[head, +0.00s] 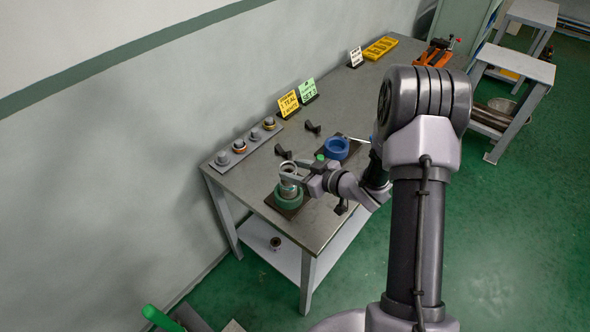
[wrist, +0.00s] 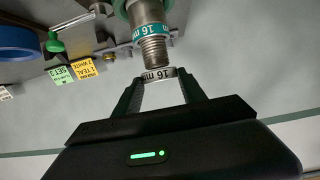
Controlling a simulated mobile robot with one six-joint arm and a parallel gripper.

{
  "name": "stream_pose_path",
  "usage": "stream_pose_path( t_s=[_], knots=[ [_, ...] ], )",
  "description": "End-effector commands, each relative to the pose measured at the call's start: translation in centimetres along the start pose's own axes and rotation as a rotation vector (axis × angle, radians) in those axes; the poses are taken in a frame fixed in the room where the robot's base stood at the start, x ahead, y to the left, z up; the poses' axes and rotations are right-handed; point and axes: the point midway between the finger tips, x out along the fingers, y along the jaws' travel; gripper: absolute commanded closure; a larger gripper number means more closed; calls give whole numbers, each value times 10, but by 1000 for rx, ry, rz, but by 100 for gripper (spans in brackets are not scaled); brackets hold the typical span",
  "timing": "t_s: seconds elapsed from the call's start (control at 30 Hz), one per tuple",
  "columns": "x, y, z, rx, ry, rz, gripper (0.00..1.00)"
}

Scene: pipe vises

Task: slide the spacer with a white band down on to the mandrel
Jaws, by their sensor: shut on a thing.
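The spacer with a white band marked "16 m" (wrist: 158,74) is a short ring between my gripper's fingertips. In the head view the spacer (head: 288,167) is above the mandrel (head: 288,190), which stands upright in a green round vise (head: 291,199). In the wrist view the mandrel (wrist: 154,48) has a threaded tip and a teal-banded spacer (wrist: 150,31) around it below the thread. The white-banded spacer is just off the tip and roughly in line with it. I cannot tell whether they touch. My gripper (head: 289,175) (wrist: 160,82) is shut on the white-banded spacer.
A grey rack (head: 246,147) with several spacers lies along the wall side of the bench. A yellow sign (head: 289,104) and a green sign (head: 308,90) stand behind. A blue vise (head: 336,148) and dark handles (head: 313,127) lie to the right of the rack. Bare bench (head: 327,212) shows in front.

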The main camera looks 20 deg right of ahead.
Motion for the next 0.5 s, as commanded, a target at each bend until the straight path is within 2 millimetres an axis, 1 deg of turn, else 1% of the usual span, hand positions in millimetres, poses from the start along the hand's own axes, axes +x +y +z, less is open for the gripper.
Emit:
stream_pose_path(
  t_s=[0.5],
  knots=[
    [5, 0, 13, 0, 0, 0, 91]
  ],
)
